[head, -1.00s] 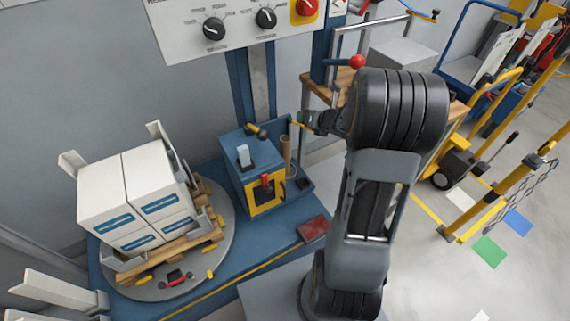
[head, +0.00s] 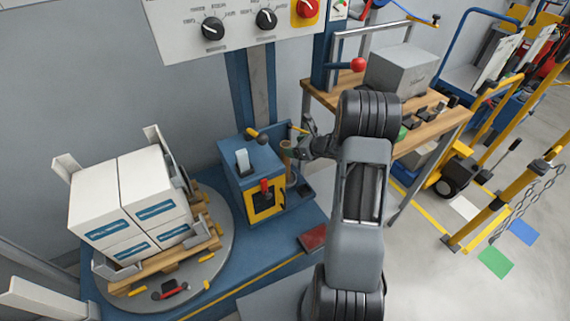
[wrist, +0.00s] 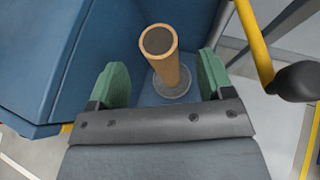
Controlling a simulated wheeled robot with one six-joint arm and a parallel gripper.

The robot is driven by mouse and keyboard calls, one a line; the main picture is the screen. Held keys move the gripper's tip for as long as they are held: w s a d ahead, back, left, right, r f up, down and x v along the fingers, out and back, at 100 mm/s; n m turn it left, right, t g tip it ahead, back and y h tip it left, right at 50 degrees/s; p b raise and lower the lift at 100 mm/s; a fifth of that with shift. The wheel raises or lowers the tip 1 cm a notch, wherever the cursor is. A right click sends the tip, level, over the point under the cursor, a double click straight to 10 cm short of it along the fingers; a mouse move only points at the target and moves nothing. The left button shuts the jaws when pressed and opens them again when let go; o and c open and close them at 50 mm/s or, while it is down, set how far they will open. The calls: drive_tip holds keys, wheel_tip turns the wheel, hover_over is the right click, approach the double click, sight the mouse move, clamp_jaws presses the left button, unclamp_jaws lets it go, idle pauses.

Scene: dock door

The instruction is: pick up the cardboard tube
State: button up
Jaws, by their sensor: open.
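The cardboard tube (wrist: 166,68) stands in the wrist view, tan with a dark open end, rising from a round grey base (wrist: 172,88). It lies ahead of and between the two green fingertips of my gripper (wrist: 160,82), with visible room on both sides. My gripper is open and empty. In the head view the tube (head: 287,157) stands just right of the blue and yellow box, and my gripper (head: 297,148) is close beside it, partly covering it.
The blue box with a yellow front (head: 252,172) stands close left of the tube. A yellow bar with a black knob (wrist: 256,42) is at the right in the wrist view. A turntable (head: 216,262) bears stacked white cartons (head: 150,215). A red book-like block (head: 313,237) lies in front.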

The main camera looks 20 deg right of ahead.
sight(286, 144)
drive_tip(key=shift+x, duration=2.65)
drive_tip(key=shift+r, duration=0.1)
drive_tip(key=c, duration=1.2)
drive_tip(key=shift+r, duration=0.15)
drive_tip(key=shift+c, duration=0.2)
